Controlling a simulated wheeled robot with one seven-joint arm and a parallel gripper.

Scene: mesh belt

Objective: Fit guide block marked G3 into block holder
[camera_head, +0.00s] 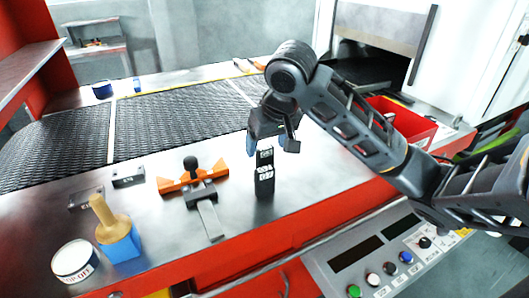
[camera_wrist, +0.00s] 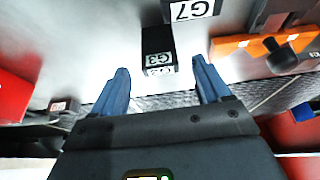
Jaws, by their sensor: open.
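My gripper (camera_head: 271,147) is open above the metal table, its blue fingers apart and pointing down. In the wrist view my gripper (camera_wrist: 161,66) has the black guide block marked G3 (camera_wrist: 150,38) in line with the gap between its fingertips; I cannot tell whether they reach around it. G3 (camera_head: 264,157) is partly hidden in the head view. A black block marked G7 (camera_wrist: 191,10) stands close beside it, nearer the table's front edge (camera_head: 264,182). An orange fixture (camera_head: 213,174) with a black knob and metal strip, possibly the block holder, lies to the left; it also shows in the wrist view (camera_wrist: 235,45).
Two small black blocks (camera_head: 128,177) (camera_head: 85,199) lie left of the orange fixture. A wooden-handled blue tool (camera_head: 122,247) and a white tub (camera_head: 75,262) stand at front left. The mesh belt (camera_head: 180,122) runs behind. A red bin (camera_head: 412,128) is at right, a control panel (camera_head: 375,262) in front.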

